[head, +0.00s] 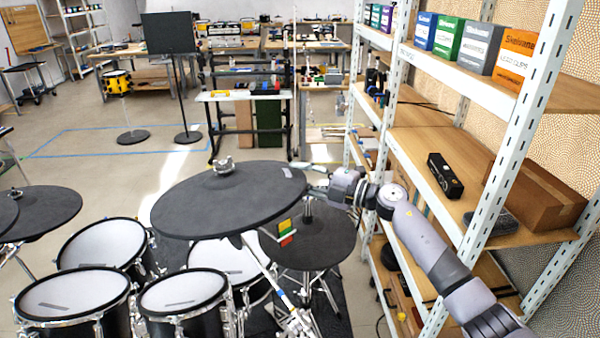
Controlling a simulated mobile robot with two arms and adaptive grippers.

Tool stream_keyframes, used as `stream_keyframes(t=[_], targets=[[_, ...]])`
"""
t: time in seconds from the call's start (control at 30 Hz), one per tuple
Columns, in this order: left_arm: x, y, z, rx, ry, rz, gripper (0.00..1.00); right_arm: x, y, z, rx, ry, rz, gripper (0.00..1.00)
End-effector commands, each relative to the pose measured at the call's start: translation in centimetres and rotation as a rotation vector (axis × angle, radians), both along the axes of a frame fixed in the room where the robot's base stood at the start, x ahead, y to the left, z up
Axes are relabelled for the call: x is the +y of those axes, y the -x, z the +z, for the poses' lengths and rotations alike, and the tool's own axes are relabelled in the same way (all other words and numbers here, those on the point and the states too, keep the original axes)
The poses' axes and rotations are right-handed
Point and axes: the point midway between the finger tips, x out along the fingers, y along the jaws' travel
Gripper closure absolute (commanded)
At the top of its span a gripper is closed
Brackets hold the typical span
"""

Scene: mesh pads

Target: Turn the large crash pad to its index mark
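The large crash pad (225,200) is a dark round disc, slightly tilted, on a stand in the middle of the head view. A wing nut (223,166) sits at its centre, and a small pale mark (287,172) lies near its right edge. A tag with yellow, green and red bands (286,232) hangs just below the pad's right front rim. My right gripper (314,181) is at the pad's right edge, its fingers pointing left. Whether they touch or grip the rim is too small to tell. My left gripper is not in view.
White-topped drums (105,243) and a dark pad (45,212) fill the front left. A metal shelf (445,205) with boxes stands close on the right, beside my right arm. Open floor lies behind the drums.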

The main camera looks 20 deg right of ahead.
Motion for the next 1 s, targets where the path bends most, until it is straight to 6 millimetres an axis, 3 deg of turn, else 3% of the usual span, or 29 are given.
stream_keyframes(t=[0.27, 0.73, 1.0], targets=[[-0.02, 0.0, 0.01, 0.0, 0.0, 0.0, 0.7, 0.11, -0.09, -0.02, 0.0, 0.0, 0.0, 0.68], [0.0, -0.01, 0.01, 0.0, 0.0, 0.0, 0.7, 0.05, -0.09, 0.05, -0.001, 0.0, 0.0, 1.0], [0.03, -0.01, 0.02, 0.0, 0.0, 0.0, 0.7, 0.01, -0.11, 0.13, -0.003, 0.0, -0.001, 1.0]])
